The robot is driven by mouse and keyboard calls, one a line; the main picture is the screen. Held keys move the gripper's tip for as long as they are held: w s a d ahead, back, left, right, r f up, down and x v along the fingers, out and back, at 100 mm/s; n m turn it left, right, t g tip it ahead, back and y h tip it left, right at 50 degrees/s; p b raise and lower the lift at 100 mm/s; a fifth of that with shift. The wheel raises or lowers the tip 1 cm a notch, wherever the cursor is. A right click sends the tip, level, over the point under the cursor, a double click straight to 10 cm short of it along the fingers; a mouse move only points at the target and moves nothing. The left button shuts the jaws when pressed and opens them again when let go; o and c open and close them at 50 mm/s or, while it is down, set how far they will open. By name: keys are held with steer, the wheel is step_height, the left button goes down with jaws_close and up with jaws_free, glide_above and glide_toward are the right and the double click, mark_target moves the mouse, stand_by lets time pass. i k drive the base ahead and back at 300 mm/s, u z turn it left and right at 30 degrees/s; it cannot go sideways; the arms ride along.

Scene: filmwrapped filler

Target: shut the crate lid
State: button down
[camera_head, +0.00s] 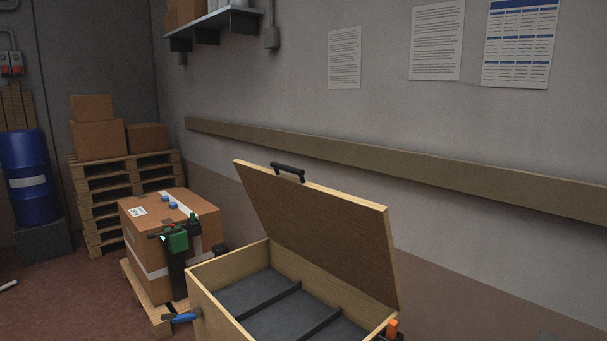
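The wooden crate (222,318) stands at the bottom centre, cut off by the lower edge of the picture. Its lid (318,232) stands open, tilted up along the side nearer the wall. A black handle (288,171) sits on the lid's top edge. Inside the crate is a dark grey floor with dark dividers, and the part that shows looks empty. I cannot make out my gripper in this view.
Left of the crate, a taped cardboard box (143,245) stands on a pallet (147,304), with a green and black device (178,240) against it. A blue-handled item (181,318) and an orange-topped item (392,327) are at the crate's sides. A wall rail (400,165) runs behind the lid.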

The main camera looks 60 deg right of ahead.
mark_target(349, 237)
steer(key=z, duration=0.3)
steer(key=i, duration=0.75)
steer(key=z, duration=0.65)
steer(key=i, duration=0.4)
steer(key=z, duration=0.25)
